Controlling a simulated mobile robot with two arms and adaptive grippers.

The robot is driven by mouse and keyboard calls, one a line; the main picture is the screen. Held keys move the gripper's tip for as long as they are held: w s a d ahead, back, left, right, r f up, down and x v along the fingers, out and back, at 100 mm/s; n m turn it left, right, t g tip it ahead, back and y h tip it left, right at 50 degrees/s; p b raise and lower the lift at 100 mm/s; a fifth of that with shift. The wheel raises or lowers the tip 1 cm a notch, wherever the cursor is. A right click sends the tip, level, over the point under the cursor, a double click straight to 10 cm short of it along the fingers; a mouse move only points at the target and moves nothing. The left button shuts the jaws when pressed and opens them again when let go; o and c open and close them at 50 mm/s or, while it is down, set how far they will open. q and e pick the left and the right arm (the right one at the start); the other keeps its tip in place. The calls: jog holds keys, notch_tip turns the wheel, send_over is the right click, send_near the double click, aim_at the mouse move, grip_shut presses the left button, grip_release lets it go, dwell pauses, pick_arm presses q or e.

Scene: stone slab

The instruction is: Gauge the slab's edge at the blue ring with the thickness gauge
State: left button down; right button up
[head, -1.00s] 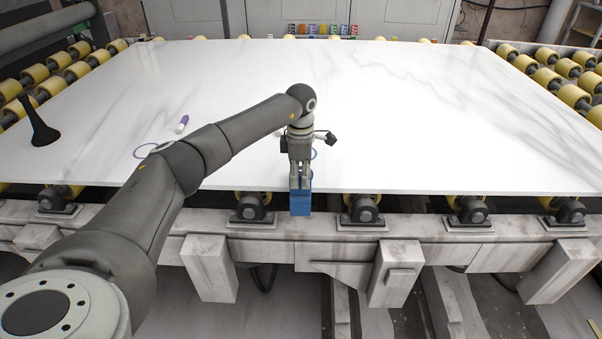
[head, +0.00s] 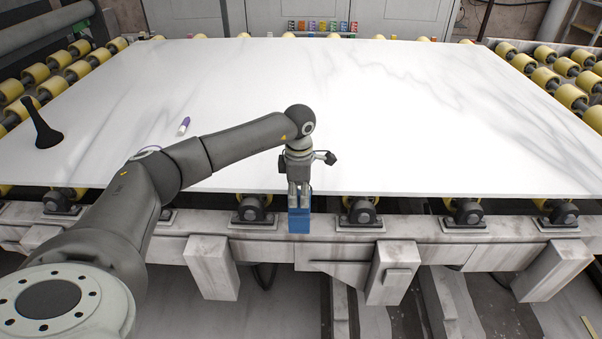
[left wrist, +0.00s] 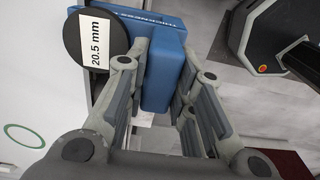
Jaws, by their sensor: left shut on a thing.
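The white stone slab (head: 420,130) lies flat on rollers. My left gripper (head: 298,203) is shut on the blue thickness gauge (head: 299,222), just in front of the slab's near edge, and appears clear of it. In the left wrist view the fingers (left wrist: 158,98) hold the gauge's blue body (left wrist: 165,60). Its round dark dial (left wrist: 84,40) carries a label reading 20.5 mm. A ring that looks green (left wrist: 24,136) shows on the slab in that view. A bluish-purple ring (head: 147,149) is mostly covered by my left arm. No other ring shows now in the head view. My right gripper is out of view.
A white and purple marker (head: 184,125) and a dark object with a broad foot (head: 45,132) are on the slab's left part. Yellow rollers (head: 570,95) and a pale frame (head: 440,232) surround the slab. The slab's right part is clear.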

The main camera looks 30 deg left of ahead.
pick_arm(q)
jog(key=shift+s+d+r+p, duration=0.1)
jog(key=shift+s+d+p, duration=0.4)
jog(key=shift+s, duration=0.35)
jog(key=shift+s+d+f+p, duration=0.1)
jog(key=shift+s+d+p, duration=0.35)
jog(key=shift+s, duration=0.45)
jog(key=shift+s+d+r+p, duration=0.1)
jog(key=shift+s+d+p, duration=0.2)
jog(key=shift+s+d, duration=0.45)
notch_tip(320, 180, up, 10)
jog(key=p, duration=0.5)
jog(key=shift+p, duration=0.4)
jog(key=shift+a, duration=0.1)
